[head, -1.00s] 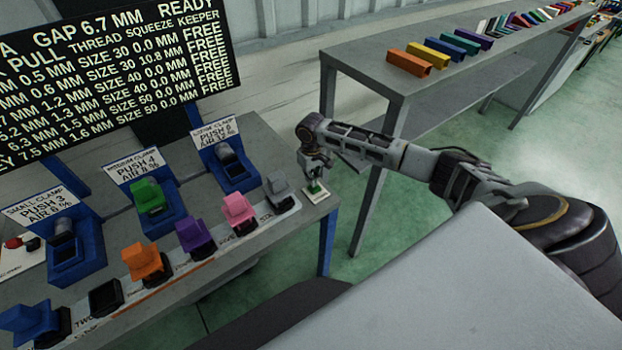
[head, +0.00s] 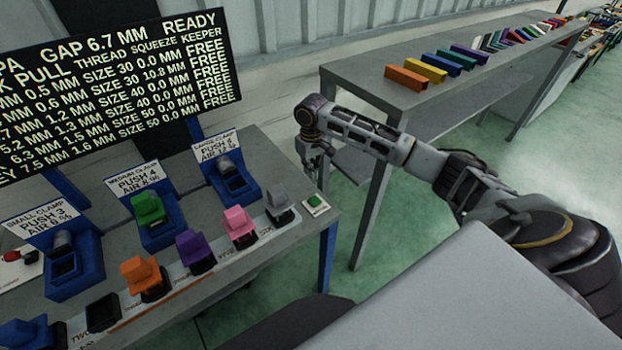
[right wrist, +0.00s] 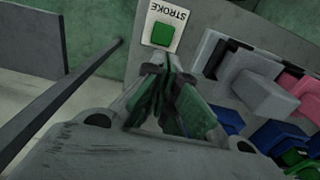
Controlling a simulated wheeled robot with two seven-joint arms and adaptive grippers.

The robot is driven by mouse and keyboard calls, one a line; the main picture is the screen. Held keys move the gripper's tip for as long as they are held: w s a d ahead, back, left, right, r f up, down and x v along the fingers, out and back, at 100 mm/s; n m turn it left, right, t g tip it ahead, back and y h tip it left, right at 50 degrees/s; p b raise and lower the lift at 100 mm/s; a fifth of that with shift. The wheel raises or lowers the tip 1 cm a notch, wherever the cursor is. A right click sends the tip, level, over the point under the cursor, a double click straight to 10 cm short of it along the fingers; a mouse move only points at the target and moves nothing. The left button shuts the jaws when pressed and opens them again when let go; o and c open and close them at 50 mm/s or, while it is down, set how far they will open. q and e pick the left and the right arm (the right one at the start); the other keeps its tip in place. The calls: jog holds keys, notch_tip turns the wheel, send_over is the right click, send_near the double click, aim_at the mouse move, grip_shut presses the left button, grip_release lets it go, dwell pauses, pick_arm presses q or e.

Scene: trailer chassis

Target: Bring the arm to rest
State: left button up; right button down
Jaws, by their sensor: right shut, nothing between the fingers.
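My right arm comes in from the right in the head view. My right gripper (head: 318,165) hangs above the right end of the grey bench, shut and empty. It is apart from the green button on its white plate (head: 316,202), which lies below it at the bench corner. In the right wrist view the shut fingers (right wrist: 165,75) show just below the plate marked STROKE with its green button (right wrist: 161,35). My left gripper does not show in either view.
The bench holds blue clamps (head: 155,222) and a row of coloured blocks on black bases, the grey one (head: 278,202) nearest the gripper. A grey shelf table (head: 350,75) with coloured bars stands behind my arm. A black display board (head: 110,80) stands at the back left.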

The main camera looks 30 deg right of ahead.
jog(key=shift+r, duration=0.6)
dwell(0.3)
